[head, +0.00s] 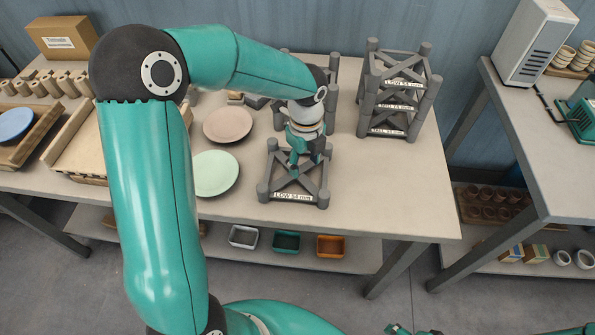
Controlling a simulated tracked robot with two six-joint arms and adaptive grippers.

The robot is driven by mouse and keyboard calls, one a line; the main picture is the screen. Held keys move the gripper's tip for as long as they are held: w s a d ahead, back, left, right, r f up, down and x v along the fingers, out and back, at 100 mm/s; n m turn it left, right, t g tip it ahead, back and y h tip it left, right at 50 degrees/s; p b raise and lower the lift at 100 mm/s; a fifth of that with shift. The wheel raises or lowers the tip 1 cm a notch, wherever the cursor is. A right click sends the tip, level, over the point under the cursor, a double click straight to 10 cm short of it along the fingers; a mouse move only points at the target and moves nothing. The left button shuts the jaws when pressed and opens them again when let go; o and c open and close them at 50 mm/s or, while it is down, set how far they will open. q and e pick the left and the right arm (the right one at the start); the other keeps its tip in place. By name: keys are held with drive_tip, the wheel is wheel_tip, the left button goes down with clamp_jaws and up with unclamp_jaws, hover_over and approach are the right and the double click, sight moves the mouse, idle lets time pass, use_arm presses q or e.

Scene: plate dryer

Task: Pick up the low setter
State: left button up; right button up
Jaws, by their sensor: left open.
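A low setter (293,196), a grey cross-braced frame with short corner posts and a label reading LOW, stands near the front edge of the table. My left gripper (303,160) points down over its middle, open, with the fingers at the cross-brace. I cannot tell whether they touch it. The gripper hides part of the setter's back. Another setter labelled LOW (403,84) tops a stack at the back right. Only a sliver of what seems to be my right gripper (408,330) shows at the bottom edge.
A pink plate (228,124) and a pale green plate (214,173) lie left of the setter. Another grey frame (330,77) stands behind the gripper. The table (395,190) is bare to the setter's right. A separate table with a white machine (534,42) is at right.

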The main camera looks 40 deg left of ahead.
sight(304, 178)
use_arm(q)
drive_tip(key=shift+s+f+p, duration=0.2)
drive_tip(key=shift+f+p, duration=0.1)
drive_tip(key=shift+f, duration=2.4)
clamp_jaws()
